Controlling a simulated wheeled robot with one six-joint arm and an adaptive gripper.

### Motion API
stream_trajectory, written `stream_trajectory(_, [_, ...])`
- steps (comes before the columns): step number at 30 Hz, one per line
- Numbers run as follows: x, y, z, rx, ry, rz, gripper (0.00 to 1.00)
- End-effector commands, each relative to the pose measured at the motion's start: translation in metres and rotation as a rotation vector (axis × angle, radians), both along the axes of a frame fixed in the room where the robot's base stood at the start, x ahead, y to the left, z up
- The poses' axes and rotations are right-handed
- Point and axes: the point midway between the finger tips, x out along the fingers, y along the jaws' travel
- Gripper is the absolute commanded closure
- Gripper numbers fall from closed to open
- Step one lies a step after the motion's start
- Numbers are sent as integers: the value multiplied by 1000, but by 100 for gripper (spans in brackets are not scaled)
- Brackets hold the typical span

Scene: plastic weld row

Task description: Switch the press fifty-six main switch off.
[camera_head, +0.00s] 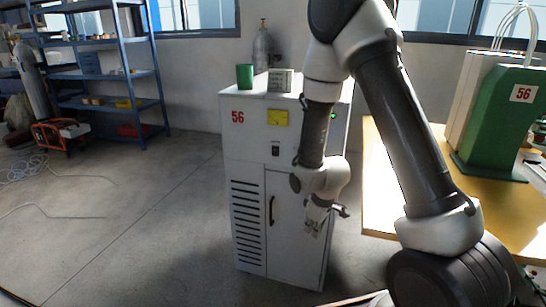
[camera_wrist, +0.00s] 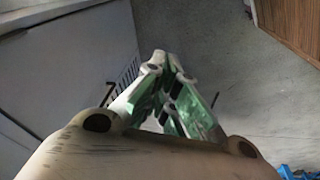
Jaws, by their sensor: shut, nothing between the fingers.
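The white cabinet marked 56 (camera_head: 250,170) stands in the middle of the head view. Its front carries a yellow label (camera_head: 278,117) and, below that, a small dark switch-like part (camera_head: 275,151); its position is too small to read. A green lamp (camera_head: 333,115) shows at the right of the front, lit. My arm hides part of the front's right side. My gripper (camera_head: 314,226) is in front of the cabinet door, low and right of the door handle (camera_head: 271,209), pointing down. In the wrist view my gripper (camera_wrist: 163,62) is shut and empty, beside the cabinet front (camera_wrist: 70,70).
A green cup (camera_head: 244,76) and a small grey box (camera_head: 280,81) stand on the cabinet top. A table (camera_head: 480,215) with a green machine marked 56 (camera_head: 500,120) is at the right. Blue shelves (camera_head: 105,100) stand back left.

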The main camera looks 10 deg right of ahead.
Motion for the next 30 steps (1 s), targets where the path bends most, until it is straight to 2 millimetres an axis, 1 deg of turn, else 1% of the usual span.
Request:
stream_trajectory(1, [10, 6, -21, -2, -47, 63, 100])
stream_trajectory(3, [28, 15, -42, -8, -145, 159, 100])
stream_trajectory(6, [54, 27, -62, -28, -303, 294, 100])
stream_trajectory(9, [80, 37, -68, -68, -480, 418, 100])
stream_trajectory(11, [95, 43, -65, -103, -596, 487, 100])
stream_trajectory(14, [122, 50, -42, -185, -811, 586, 100])
stream_trajectory(15, [133, 53, -28, -226, -902, 619, 100])
stream_trajectory(17, [148, 57, 1, -295, -1040, 660, 100])
stream_trajectory(18, [155, 59, 20, -344, -1123, 682, 100])
stream_trajectory(21, [164, 62, 60, -466, -1297, 721, 100])
stream_trajectory(24, [166, 62, 89, -575, -1413, 745, 100])
stream_trajectory(27, [165, 62, 106, -661, -1477, 766, 100])
stream_trajectory(30, [165, 62, 108, -697, -1479, 788, 100])
